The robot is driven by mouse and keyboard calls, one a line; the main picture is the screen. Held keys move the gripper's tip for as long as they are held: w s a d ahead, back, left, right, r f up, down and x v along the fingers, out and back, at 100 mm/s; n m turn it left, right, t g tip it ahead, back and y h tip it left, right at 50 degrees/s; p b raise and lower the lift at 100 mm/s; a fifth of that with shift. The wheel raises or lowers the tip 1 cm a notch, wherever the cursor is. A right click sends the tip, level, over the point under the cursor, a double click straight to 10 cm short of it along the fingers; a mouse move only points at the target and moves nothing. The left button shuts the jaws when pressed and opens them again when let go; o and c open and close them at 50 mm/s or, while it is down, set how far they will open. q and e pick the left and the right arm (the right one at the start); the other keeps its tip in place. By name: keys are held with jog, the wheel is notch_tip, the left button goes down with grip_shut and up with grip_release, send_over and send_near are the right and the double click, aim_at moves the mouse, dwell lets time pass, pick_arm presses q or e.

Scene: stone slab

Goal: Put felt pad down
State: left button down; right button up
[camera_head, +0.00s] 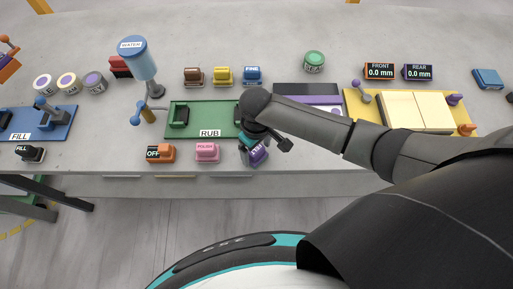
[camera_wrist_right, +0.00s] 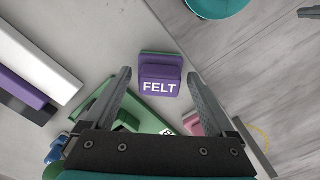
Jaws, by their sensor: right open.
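The felt pad (camera_head: 259,154) is a purple block with a white FELT label. It rests on the stone slab near its front edge, below the right end of the green RUB board (camera_head: 215,112). The right wrist view shows the pad (camera_wrist_right: 160,80) upright on the slab, between the fingertips in the picture, with a gap on each side. My right gripper (camera_wrist_right: 158,76) is open and empty, its fingers pointing down toward the pad. In the head view my right gripper (camera_head: 264,141) partly hides the pad and the board's right end. My left gripper is not in view.
A pink block (camera_head: 207,152) and an orange OFF switch (camera_head: 160,153) stand left of the pad. Brown (camera_head: 193,77), yellow (camera_head: 222,76) and blue FINE (camera_head: 252,75) blocks stand behind the board. A yellow fixture (camera_head: 365,107) is to the right. The slab's front edge is close.

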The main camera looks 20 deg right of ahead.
aim_at(256, 149)
notch_tip(256, 149, up, 12)
jog(key=p, duration=0.2)
dwell(0.6)
jog(key=s+a+t+y, duration=0.2)
jog(key=s+a+y, duration=0.1)
jog(key=s+a, duration=0.15)
jog(key=s+d+r+m+t+h, duration=0.2)
jog(key=s+d+m+h, duration=0.15)
jog(key=s+d, duration=0.6)
notch_tip(256, 149, down, 32)
jog(key=d+g+b, duration=0.1)
jog(key=g+b, duration=0.1)
jog(key=b, duration=0.7)
jog(key=s+d+f+g+b, duration=0.1)
jog(key=s+d+f+b, duration=0.2)
jog(key=s+f+b, duration=0.5)
jog(key=s+f, duration=0.8)
jog(key=f, duration=0.5)
